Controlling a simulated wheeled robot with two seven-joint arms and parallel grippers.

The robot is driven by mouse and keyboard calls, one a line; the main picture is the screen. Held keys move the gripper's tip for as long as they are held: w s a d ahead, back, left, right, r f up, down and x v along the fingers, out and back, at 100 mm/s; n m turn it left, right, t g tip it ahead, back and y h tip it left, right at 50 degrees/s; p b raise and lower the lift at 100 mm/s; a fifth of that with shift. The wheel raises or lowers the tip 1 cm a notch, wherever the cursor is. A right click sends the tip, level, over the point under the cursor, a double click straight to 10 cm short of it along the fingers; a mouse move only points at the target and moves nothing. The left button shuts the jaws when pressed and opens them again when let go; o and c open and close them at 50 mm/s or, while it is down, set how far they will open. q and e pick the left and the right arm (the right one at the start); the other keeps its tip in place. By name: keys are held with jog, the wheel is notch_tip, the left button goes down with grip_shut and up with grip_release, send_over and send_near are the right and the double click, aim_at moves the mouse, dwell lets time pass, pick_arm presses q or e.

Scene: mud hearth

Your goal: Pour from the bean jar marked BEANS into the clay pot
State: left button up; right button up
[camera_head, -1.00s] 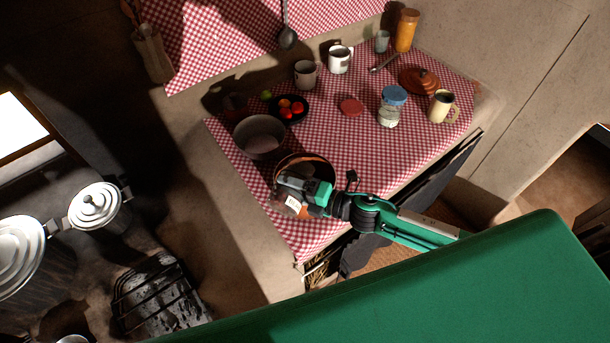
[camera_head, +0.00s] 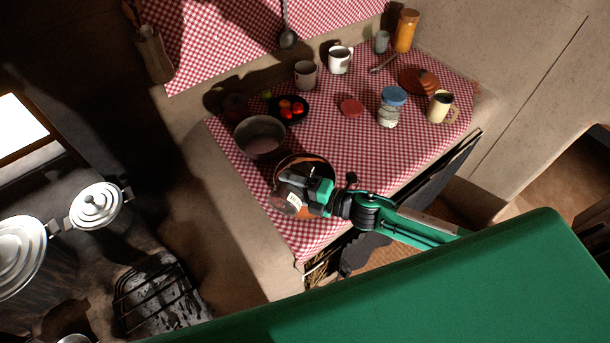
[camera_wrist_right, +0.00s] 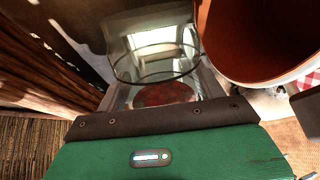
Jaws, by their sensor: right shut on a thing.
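The clay pot (camera_head: 318,163) is a round brown vessel near the front edge of the checked cloth, partly hidden behind my right gripper. The jar is tilted, beside and partly in front of the pot. In the right wrist view the clear jar (camera_wrist_right: 150,48) shows reddish beans (camera_wrist_right: 165,94) inside, and the pot's opening (camera_wrist_right: 250,45) is close on its right. I cannot tell whether beans are leaving the jar. My left gripper is not in view.
A grey bowl (camera_head: 260,134) stands close behind the pot. A dark plate of fruit (camera_head: 289,112), a blue-lidded jar (camera_head: 389,107), a cream mug (camera_head: 440,107) and a terracotta lid (camera_head: 417,80) stand farther back. The cloth (camera_head: 350,143) right of the pot is clear.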

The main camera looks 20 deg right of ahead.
aim_at(302, 171)
jog(key=shift+w+d+r+m+y+p, duration=0.15)
jog(key=shift+w+d+r+m+p, duration=0.15)
jog(key=shift+r+m+p, duration=0.35)
jog(key=shift+w+d+r+m+y+p, duration=0.15)
jog(key=shift+w+r+m+p, duration=0.15)
jog(key=shift+m+p, duration=0.6)
dwell(0.5)
jog(key=shift+w+d+r+m+g+p, duration=0.4)
jog(key=shift+r+m+p, duration=0.1)
jog(key=shift+m+p, duration=0.35)
dwell(1.7)
jog(key=shift+w+d+r+m+y+p, duration=0.3)
jog(key=shift+w+d+r+m+p, duration=0.15)
jog(key=shift+m, duration=0.35)
dwell(1.4)
